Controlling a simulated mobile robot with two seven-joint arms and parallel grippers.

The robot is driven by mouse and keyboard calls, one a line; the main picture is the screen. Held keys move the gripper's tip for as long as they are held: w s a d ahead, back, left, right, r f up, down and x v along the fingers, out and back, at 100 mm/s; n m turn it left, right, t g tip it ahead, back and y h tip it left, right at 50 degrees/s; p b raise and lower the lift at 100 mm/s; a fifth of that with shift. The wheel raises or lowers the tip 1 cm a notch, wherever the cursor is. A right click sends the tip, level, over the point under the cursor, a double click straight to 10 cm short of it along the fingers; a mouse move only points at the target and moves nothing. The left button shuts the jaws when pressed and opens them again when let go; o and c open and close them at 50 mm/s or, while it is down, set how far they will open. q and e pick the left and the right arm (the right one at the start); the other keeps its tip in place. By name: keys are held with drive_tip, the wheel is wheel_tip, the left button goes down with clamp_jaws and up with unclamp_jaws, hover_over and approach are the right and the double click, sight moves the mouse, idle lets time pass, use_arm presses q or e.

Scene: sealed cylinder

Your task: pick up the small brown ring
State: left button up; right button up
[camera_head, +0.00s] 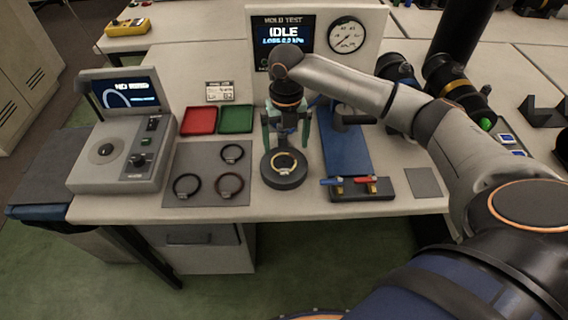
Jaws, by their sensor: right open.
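A brown ring (229,184) lies flat at the front right of the grey mat (208,194). A smaller dark ring (232,152) lies behind it, and a black ring (187,184) lies to its left. The smaller ring's exact colour is hard to tell. My right gripper (286,146) points down with its greenish fingers apart, right of the mat. It is above the rear of a round black fixture (284,180), which carries a tan ring-shaped part (284,163). No ring is visible between the fingers. My left gripper is out of view.
A red tray (199,121) and a green tray (237,119) stand behind the mat. A control console (120,160) is at left. A blue plate fixture (345,150) with red and blue handles stands right of the round fixture. A gauge panel (318,50) rises behind.

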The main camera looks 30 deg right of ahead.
sight(284, 163)
drive_tip(key=shift+w+a+f, duration=0.1)
drive_tip(key=shift+w+f, duration=0.05)
drive_tip(key=shift+f, duration=1.35)
drive_tip(key=shift+w+f, duration=0.1)
drive_tip(key=shift+f, duration=1.35)
drive_tip(key=c, duration=1.1)
drive_tip(key=shift+r, duration=0.1)
